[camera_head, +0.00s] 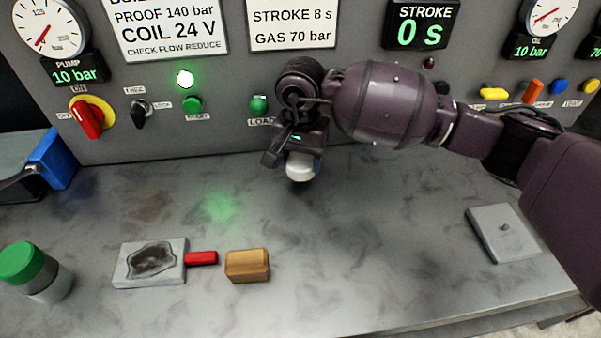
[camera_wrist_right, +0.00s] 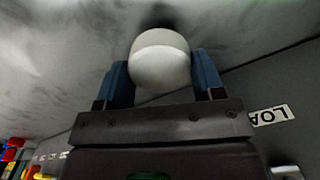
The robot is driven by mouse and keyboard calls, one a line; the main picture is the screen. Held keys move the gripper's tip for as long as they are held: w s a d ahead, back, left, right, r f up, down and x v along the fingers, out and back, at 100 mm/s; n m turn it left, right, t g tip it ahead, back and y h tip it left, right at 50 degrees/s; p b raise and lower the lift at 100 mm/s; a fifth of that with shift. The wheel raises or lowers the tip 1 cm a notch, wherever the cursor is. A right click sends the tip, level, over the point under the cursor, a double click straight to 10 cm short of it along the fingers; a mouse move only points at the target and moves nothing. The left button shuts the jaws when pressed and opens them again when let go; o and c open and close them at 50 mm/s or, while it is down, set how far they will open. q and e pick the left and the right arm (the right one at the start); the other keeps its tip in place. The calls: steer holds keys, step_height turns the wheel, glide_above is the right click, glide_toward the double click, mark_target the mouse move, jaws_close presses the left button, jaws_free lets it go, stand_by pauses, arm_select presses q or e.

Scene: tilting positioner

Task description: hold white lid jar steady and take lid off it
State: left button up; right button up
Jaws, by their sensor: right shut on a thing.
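The white lid jar (camera_head: 300,168) shows only as a small white rounded shape below my right gripper (camera_head: 300,158), near the foot of the control panel. In the right wrist view the white rounded thing (camera_wrist_right: 160,60) sits between the two blue fingers of my right gripper (camera_wrist_right: 161,78), which is shut on it. A faint seam runs across it. The rest of the jar is hidden, so I cannot tell whether the lid and body are together or whether it touches the table. My left gripper is not in view.
A green-lidded jar (camera_head: 38,272) stands at the front left. A grey plate with a dark recess (camera_head: 130,271), a red bar (camera_head: 201,258) and a wooden block (camera_head: 247,266) lie front centre. A grey plate (camera_head: 504,233) lies right. The panel (camera_head: 230,80) closes the back.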

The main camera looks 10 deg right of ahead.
mark_target(301, 183)
steer(key=shift+f, duration=2.3)
steer(key=shift+f, duration=0.1)
steer(key=o, duration=1)
steer(key=shift+r, duration=3.9)
steer(key=shift+s, duration=0.1)
